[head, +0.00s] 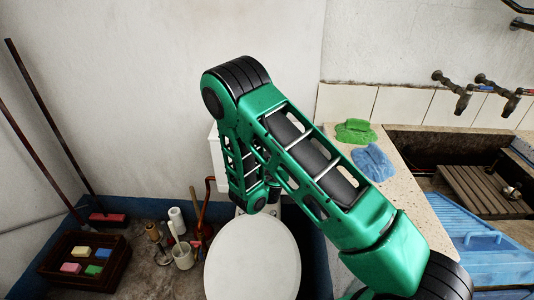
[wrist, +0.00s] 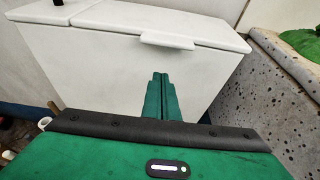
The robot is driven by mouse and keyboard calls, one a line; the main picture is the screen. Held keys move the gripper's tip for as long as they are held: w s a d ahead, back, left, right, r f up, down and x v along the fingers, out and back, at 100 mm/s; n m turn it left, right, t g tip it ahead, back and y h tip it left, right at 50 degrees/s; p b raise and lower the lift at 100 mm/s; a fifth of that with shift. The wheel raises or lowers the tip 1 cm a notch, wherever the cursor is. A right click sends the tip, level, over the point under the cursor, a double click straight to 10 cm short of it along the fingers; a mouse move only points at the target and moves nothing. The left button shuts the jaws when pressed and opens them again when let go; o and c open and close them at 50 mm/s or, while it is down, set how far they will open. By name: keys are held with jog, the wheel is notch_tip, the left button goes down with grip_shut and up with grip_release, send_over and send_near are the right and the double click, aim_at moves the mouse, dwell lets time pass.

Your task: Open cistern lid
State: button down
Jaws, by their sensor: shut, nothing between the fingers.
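The white cistern (wrist: 120,70) stands ahead of my gripper in the wrist view. Its lid (wrist: 130,18) lies flat on top, closed, with a small tab (wrist: 167,40) jutting from the front edge. My gripper (wrist: 160,78) is shut and empty, its green fingers together in front of the cistern wall, below the tab. I cannot tell whether the fingertips touch the wall. In the head view my green arm hides most of the cistern (head: 215,152), and the fingers do not show clearly.
The closed toilet seat (head: 252,262) is below my arm. A speckled stone counter (head: 408,180) stands at the right with a green cloth (head: 355,132) and a blue cloth (head: 373,163). Brushes, a white cup (head: 182,258) and a dark crate (head: 112,272) are at the left.

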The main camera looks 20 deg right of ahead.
jog(key=r, duration=0.1)
jog(key=w+r, duration=0.1)
jog(key=r, duration=0.1)
jog(key=shift+w+d+r, duration=0.25)
jog(key=shift+w+d, duration=0.05)
